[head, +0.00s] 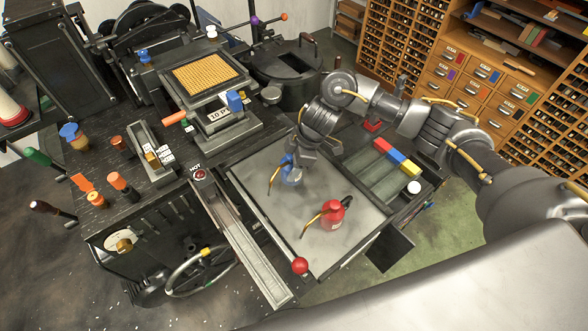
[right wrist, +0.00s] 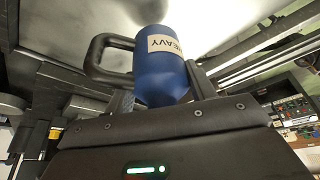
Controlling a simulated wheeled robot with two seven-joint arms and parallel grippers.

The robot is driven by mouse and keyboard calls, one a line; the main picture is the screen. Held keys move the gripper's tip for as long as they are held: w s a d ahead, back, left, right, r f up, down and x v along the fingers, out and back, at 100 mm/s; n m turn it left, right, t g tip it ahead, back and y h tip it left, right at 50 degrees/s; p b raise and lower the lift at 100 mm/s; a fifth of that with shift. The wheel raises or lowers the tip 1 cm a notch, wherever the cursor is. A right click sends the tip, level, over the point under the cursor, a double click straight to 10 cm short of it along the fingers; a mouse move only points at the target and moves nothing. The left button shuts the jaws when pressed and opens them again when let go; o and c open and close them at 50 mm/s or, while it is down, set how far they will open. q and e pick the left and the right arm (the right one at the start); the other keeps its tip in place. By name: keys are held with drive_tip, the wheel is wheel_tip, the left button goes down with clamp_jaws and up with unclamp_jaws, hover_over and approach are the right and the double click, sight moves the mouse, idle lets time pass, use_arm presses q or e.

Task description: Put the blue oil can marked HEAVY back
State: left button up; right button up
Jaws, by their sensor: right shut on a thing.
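The blue oil can (head: 291,174) is at the upper part of the grey metal plate (head: 255,200), partly hidden by my right gripper (head: 296,160). My right gripper is shut on it. In the right wrist view the blue can (right wrist: 160,75) fills the middle, with its HEAVY label and dark handle showing, between the fingers. I cannot tell whether the can touches the plate. A red oil can (head: 332,213) with a yellow spout stands on the plate, lower right of the blue one. My left gripper is not in view.
A red ball knob (head: 300,266) is at the plate's front edge. A tray with coloured blocks (head: 397,157) lies right of the plate. A metal channel (head: 243,240) runs along its left. Several handled tools stand on the bench at left. The plate's left part is bare.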

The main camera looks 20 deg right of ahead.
drive_tip(key=f, duration=0.3)
drive_tip(key=shift+w+d+f+p, duration=0.2)
drive_tip(key=shift+d+f+p, duration=0.1)
drive_tip(key=shift+d, duration=0.1)
drive_tip(key=shift+f, duration=0.25)
drive_tip(key=shift+f, duration=0.15)
drive_tip(key=o, duration=1.1)
drive_tip(key=b+v, duration=0.1)
drive_tip(key=v, duration=1.1)
drive_tip(key=shift+r, duration=0.2)
drive_tip(key=shift+a, duration=0.1)
drive_tip(key=shift+f, duration=0.1)
